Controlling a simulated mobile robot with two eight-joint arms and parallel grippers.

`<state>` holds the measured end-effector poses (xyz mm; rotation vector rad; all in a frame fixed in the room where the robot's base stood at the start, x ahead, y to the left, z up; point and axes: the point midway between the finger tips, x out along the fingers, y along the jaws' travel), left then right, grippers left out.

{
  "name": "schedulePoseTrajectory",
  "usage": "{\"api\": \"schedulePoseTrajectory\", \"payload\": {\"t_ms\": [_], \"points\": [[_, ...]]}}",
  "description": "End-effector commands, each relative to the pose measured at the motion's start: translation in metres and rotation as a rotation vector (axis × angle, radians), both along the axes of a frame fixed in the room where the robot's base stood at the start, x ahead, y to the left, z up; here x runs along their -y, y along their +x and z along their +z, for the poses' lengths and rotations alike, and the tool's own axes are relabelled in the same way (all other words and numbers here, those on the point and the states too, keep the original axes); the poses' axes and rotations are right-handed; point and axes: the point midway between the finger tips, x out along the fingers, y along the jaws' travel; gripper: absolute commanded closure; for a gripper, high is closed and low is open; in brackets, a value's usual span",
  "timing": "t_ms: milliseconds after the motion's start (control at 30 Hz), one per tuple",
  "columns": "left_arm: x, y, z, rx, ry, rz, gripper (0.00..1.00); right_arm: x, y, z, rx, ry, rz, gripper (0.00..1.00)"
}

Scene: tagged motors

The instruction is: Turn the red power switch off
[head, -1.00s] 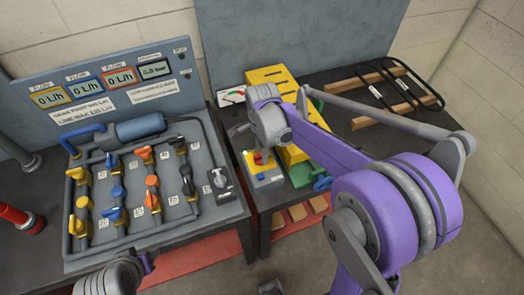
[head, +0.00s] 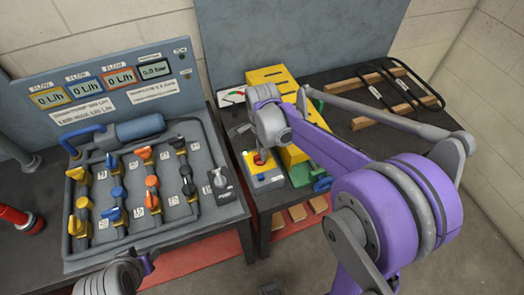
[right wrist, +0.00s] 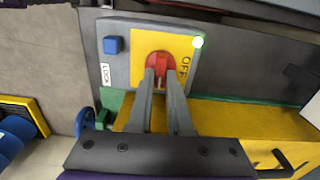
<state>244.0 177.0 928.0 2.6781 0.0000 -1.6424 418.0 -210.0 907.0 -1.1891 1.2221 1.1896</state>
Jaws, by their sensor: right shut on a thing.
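The red power switch (right wrist: 159,66) sits on a yellow plate (right wrist: 126,72) on a grey box. My right gripper (right wrist: 160,76) is shut on the red switch, with one finger on each side. The fingers partly hide the handle, so its exact angle is hard to tell. In the head view the red switch (head: 259,158) shows small below my right wrist.
A blue square (right wrist: 113,45) and a LOCK label are on the same box. A yellow slotted block (head: 272,76) stands behind it. A valve panel (head: 150,225) with several coloured handles stands left. Wooden bars with dark loops (head: 400,108) lie on the table at right.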

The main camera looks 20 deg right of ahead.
Motion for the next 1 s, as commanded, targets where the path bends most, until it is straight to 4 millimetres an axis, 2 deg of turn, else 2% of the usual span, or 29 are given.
{"api": "schedulePoseTrajectory", "payload": {"t_ms": [267,1000], "points": [[0.000,-0.002,-0.005,-0.003,0.000,0.000,0.50,0.000,0.001,0.000,0.000,0.000,0.153,1.00],[0.000,-0.006,-0.020,-0.011,0.000,0.000,0.50,-0.002,0.005,0.000,0.001,-0.001,0.847,1.00]]}}
